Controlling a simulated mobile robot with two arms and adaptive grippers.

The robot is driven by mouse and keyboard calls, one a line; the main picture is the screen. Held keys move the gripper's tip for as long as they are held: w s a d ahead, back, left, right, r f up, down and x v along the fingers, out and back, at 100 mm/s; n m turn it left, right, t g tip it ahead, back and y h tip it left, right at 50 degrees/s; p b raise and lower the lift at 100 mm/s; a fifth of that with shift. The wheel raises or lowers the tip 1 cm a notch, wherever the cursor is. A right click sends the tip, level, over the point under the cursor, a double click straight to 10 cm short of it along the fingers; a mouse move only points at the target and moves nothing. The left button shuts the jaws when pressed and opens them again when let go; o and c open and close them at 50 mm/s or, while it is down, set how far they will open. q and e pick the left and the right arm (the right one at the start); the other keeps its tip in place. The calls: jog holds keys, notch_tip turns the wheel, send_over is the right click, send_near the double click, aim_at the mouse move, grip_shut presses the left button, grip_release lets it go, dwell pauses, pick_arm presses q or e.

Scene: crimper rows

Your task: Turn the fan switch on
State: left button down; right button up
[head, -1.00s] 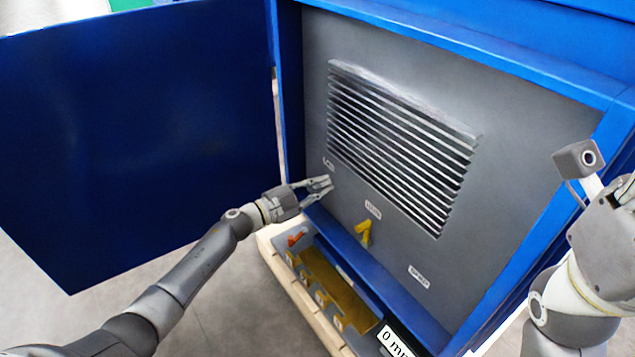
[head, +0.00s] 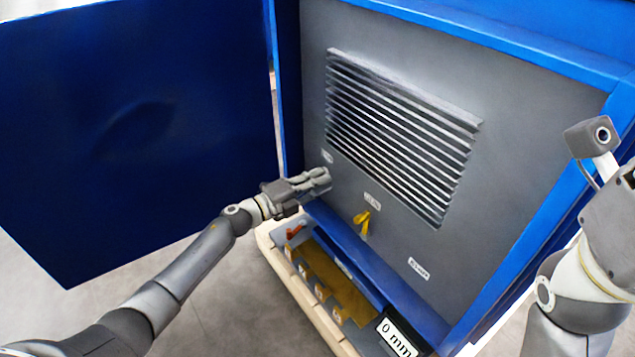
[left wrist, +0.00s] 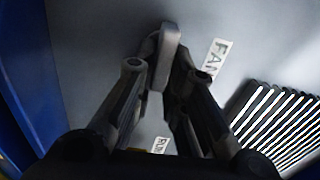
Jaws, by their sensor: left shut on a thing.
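The FAN label (left wrist: 214,60) shows in the left wrist view on the grey panel, beside a grey switch handle, the fan switch (left wrist: 169,45). My left gripper (head: 322,178) is at the left side of the panel in the head view, just below a small label (head: 327,157). In the left wrist view its fingers (left wrist: 158,75) are shut on the switch handle, one on each side. The handle's base is partly hidden by the fingers. My right gripper is cut off at the right edge of the head view, so its jaws cannot be judged.
A louvred vent (head: 400,135) fills the panel's middle. A yellow switch (head: 364,220) sits low on the panel. A blue door (head: 130,150) stands open at left. Below is a tray with an orange-red handle (head: 296,230) and a "0 mm" display (head: 396,338).

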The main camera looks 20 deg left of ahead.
pick_arm(q)
jog(key=shift+f, duration=0.1)
dwell(0.5)
jog(key=c, duration=1.5)
grip_release()
jog(key=v, duration=1.2)
